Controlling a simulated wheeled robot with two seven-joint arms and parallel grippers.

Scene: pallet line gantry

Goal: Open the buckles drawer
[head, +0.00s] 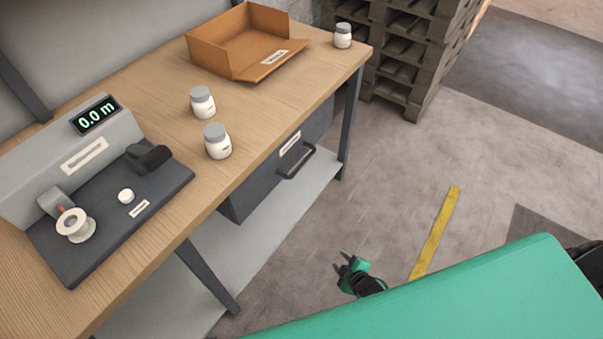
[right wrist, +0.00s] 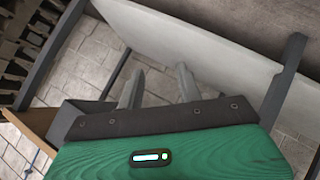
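A dark grey drawer (head: 262,180) hangs under the wooden workbench. It has a dark bar handle (head: 298,163) and a pale label whose text is too small to read. The drawer looks shut. My right gripper (head: 343,260) is over the floor, in front of and below the drawer in the head view, apart from the handle. In the right wrist view its two fingers (right wrist: 160,84) stand apart with nothing between them. My left gripper is in neither view.
The workbench (head: 290,105) carries an open cardboard box (head: 215,57), several white jars and a grey device with a 0.0 m display (head: 96,114). A lower shelf (head: 285,205) and dark legs are below. Stacked pallets (head: 410,55) stand behind.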

